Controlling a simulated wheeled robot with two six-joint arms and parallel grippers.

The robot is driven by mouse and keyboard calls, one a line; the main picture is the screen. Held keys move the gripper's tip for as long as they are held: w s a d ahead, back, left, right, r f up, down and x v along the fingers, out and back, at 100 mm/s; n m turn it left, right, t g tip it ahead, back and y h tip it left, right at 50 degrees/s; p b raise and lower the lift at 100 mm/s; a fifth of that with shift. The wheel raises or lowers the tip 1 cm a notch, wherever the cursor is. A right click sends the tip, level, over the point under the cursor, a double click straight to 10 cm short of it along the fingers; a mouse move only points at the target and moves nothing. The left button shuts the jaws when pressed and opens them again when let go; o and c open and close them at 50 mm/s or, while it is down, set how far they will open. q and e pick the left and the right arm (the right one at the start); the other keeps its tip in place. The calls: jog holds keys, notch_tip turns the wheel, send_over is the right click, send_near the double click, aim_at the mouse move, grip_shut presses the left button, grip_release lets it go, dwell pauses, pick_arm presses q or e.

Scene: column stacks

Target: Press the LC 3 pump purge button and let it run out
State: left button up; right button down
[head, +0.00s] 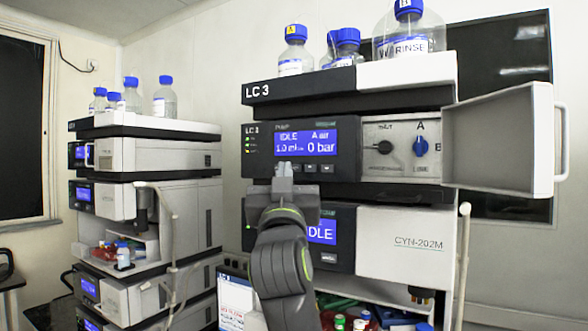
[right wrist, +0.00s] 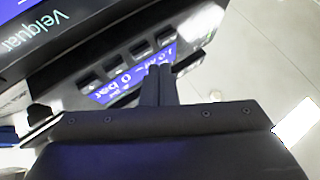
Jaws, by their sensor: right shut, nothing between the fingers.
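The LC 3 stack (head: 355,90) stands in the middle of the head view. Its pump module has a lit blue display (head: 305,143) reading IDLE, "A air" and 0 bar. My right gripper (head: 284,170) is shut and empty, its fingertips in front of the pump panel at the display's lower edge. In the right wrist view, the closed fingers (right wrist: 160,70) overlap the display (right wrist: 130,80), beside a row of dark buttons (right wrist: 115,65). I cannot tell whether the fingertips touch the panel, or read which button is purge. My left gripper is not in view.
A pump door (head: 500,135) stands open to the right, baring a black knob (head: 383,147) and a blue valve knob (head: 420,146) near the A mark. Blue-capped bottles (head: 295,55) stand on top. A second stack (head: 145,160) is at left.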

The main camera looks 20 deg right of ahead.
jog(key=shift+w+d, duration=0.1)
jog(key=shift+d, duration=0.05)
jog(key=shift+w+d, duration=0.15)
jog(key=shift+d, duration=0.1)
jog(key=shift+w+d+p, duration=0.25)
jog(key=shift+d+p, duration=0.05)
dwell(1.0)
jog(key=shift+s+a, duration=0.1)
jog(key=shift+a, duration=0.05)
jog(key=shift+s+a, duration=0.45)
jog(key=shift+a, duration=0.1)
jog(key=s+a, duration=0.1)
jog(key=a, duration=0.1)
jog(key=s+a+b, duration=0.1)
jog(key=s+a, duration=0.1)
jog(key=shift+b, duration=0.3)
jog(key=shift+d+f, duration=0.1)
dwell(0.9)
